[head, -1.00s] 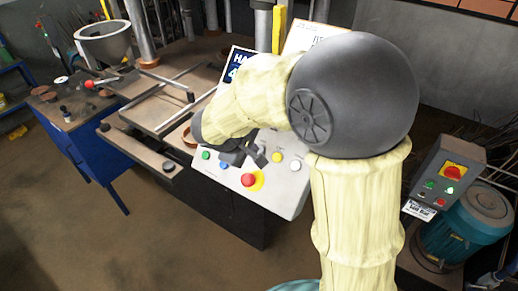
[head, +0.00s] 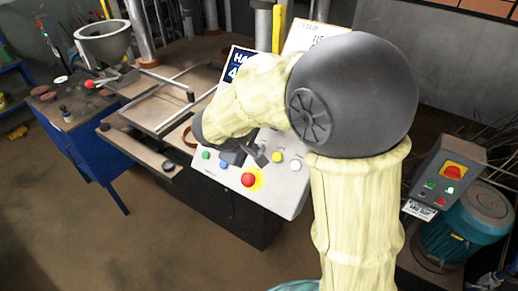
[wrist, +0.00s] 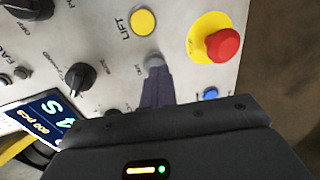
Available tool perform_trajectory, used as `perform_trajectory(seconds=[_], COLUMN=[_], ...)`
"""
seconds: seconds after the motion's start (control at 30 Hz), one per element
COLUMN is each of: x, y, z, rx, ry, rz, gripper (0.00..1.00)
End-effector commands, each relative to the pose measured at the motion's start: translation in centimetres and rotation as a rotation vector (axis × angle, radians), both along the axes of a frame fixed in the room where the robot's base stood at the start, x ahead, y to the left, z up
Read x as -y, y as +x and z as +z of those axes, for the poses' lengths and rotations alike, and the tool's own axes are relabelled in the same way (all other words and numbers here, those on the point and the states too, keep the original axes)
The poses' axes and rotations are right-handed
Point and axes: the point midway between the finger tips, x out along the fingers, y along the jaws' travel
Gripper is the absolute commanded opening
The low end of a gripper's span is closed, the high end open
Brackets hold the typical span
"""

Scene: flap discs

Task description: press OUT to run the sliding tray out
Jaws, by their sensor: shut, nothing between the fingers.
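The tilted grey control panel (head: 285,190) carries several coloured buttons. In the wrist view my gripper (wrist: 154,68) is shut and empty, with its fingertips at a pale grey button (wrist: 153,59). The small lettering beside that button seems to read OUT. The fingers cover part of the button, and I cannot tell whether they touch it or it is pressed in. In the head view my gripper (head: 259,159) is low over the panel, hiding that button. The sliding tray (head: 157,127) lies on the machine bed at left.
Near the fingertips are a yellow LIFT button (wrist: 144,22), a red mushroom button (wrist: 223,45) on a yellow collar and a blue button (wrist: 210,94). Black knobs (wrist: 79,77) stand at left. A blue cabinet (head: 85,140) is left of the machine.

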Motion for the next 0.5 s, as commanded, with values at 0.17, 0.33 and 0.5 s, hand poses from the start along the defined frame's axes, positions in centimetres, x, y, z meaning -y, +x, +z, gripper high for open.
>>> perform_trajectory(seconds=[0.17,0.33,0.5], x=[0.14,0.26,0.38], y=[0.18,0.33,0.48], z=[-0.23,-0.38,-0.55], rx=[0.000,0.000,0.000], ry=[0.000,0.000,0.000], rz=[-0.001,-0.001,0.000], gripper=[0.00,0.00,0.00])
